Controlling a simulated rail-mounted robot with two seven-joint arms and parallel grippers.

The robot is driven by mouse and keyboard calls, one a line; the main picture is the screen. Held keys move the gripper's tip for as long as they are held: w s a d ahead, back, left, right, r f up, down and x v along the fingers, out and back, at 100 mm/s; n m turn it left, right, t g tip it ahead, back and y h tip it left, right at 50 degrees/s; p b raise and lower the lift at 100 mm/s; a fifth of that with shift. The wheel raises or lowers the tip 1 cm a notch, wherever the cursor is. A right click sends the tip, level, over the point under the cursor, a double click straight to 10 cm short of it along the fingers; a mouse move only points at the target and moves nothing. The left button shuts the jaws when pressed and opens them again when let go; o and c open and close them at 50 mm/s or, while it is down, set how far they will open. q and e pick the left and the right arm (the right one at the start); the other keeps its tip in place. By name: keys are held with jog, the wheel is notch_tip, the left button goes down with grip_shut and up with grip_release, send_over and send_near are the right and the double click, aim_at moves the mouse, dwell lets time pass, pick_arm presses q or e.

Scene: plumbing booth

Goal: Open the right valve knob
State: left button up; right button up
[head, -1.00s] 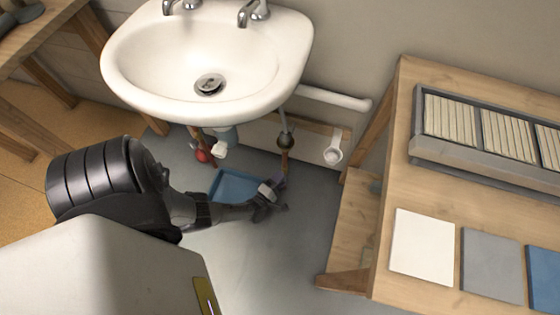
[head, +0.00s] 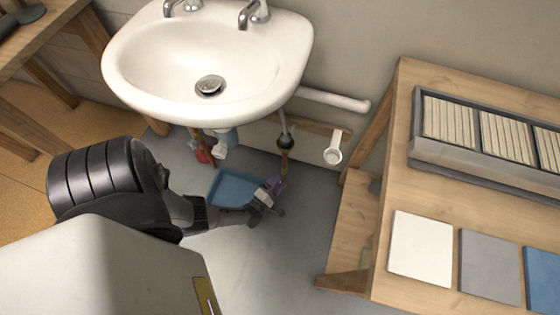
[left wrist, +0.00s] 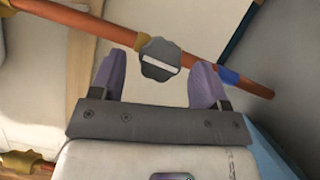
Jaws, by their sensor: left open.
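The right valve knob (head: 285,142) is dark grey and sits on the copper pipe under the right side of the sink. In the left wrist view the grey knob (left wrist: 158,58), with a scalloped rim and a white bar, lies ahead of and between the purple fingers. The bar runs roughly along the copper pipe (left wrist: 90,23). My left gripper (head: 277,187) is open below the knob in the head view, fingers pointing towards the pipe; it also shows in the left wrist view (left wrist: 158,82). The fingers do not visibly grip the knob. My right gripper is out of view.
The white sink (head: 210,60) overhangs the pipes. A red knob (head: 204,155) is at left under it. A blue tray-like object (head: 233,188) lies on the floor beside my gripper. A white drain pipe (head: 333,152) and wooden workbench (head: 385,200) stand to the right.

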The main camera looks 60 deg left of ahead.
pick_arm(q)
jog(key=p+v, duration=0.1)
jog(key=v, duration=1)
jog(key=shift+s+d, duration=0.15)
jog(key=shift+s, duration=0.25)
